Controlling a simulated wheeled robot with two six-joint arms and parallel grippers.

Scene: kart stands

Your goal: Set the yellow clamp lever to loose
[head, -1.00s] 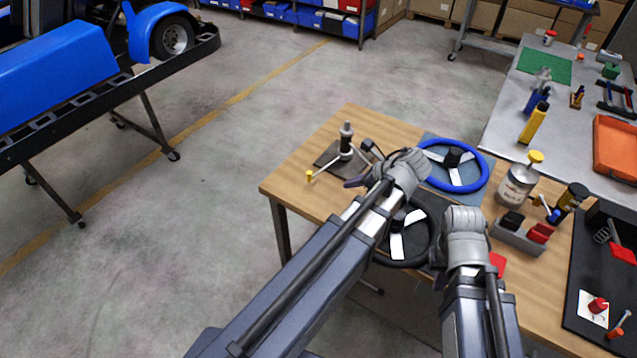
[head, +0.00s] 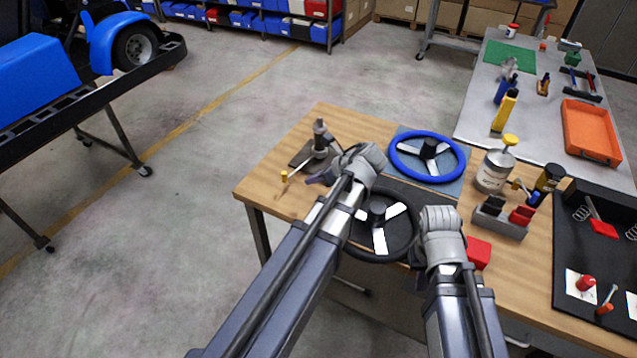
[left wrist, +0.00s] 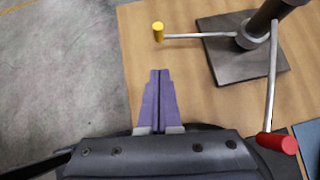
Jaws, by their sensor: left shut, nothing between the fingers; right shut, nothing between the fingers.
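The clamp stand has a dark square base (left wrist: 240,52) and an upright post (head: 319,135). Its yellow-knobbed lever (head: 284,176) sticks out to the left, and in the left wrist view the yellow knob (left wrist: 158,32) is at the end of a thin metal rod. A second lever with a red knob (left wrist: 277,143) points toward the camera side; it is hidden in the head view. My left gripper (left wrist: 159,72) is shut and empty, short of the yellow knob and apart from it. My right gripper (head: 440,212) is over the table's front; its fingers are hidden behind the hand.
A black steering wheel (head: 410,232) lies beneath and between my arms, and a blue steering wheel (head: 458,168) lies behind. A jar (head: 493,172), a grey holder (head: 500,222) and a red block (head: 479,253) stand to the right. The table's left end is clear.

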